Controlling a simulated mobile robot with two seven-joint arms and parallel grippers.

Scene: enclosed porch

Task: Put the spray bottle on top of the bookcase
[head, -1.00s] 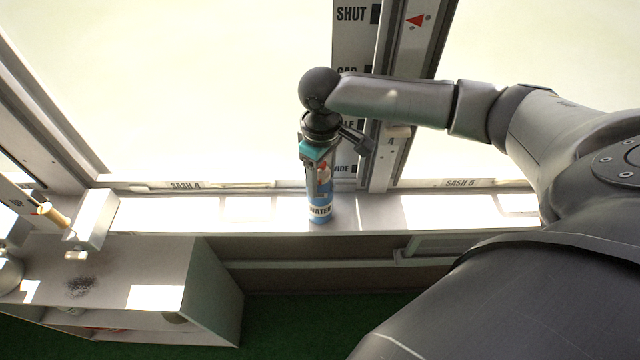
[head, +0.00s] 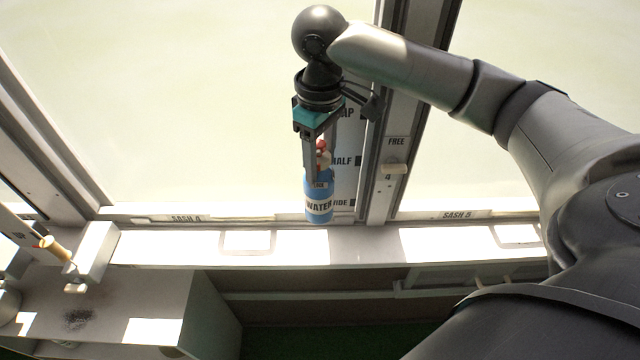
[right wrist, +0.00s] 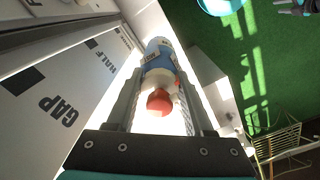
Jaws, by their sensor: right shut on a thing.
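The spray bottle (head: 318,204) is blue with a white "WATER" band and a red and white top. My right gripper (head: 318,165) is shut on its upper part and holds it upright above the window sill. In the right wrist view the bottle (right wrist: 158,62) sits between the two fingers of the gripper (right wrist: 160,95), its red nozzle towards the camera. The low grey shelf unit at lower left, likely the bookcase (head: 150,290), stands left of the bottle, with a dark smudge and sun patches on its top.
The window sill (head: 370,245) runs across under the window. A white bracket with a wooden handle (head: 55,248) is at the left, by the shelf unit's back edge. A window post (head: 385,190) stands right of the bottle. Green floor (head: 340,340) lies below.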

